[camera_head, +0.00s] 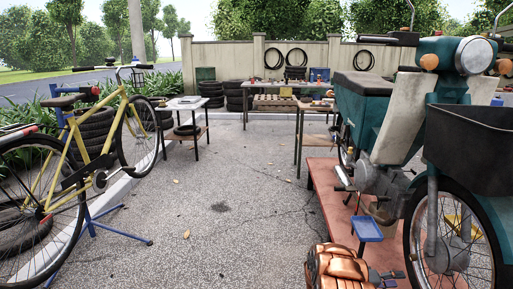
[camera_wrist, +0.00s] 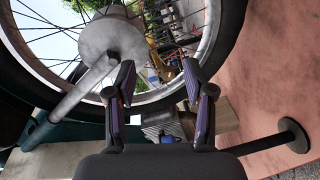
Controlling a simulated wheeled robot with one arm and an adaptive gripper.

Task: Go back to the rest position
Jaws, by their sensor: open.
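My gripper (camera_wrist: 160,75) shows in the wrist view with its two dark fingers spread apart. Nothing is between the fingertips. The wrist view is turned sideways. The spoked front wheel (camera_wrist: 228,30) of the moped and its grey hub (camera_wrist: 113,38) lie beyond the fingers. I cannot tell how far the fingers are from the wheel.
The teal moped (camera_head: 395,110) stands on a red platform (camera_head: 318,175) at right. A yellow bicycle (camera_head: 100,150) stands at left. Work tables (camera_head: 187,104) are behind. The paved floor (camera_head: 215,235) between is mostly clear.

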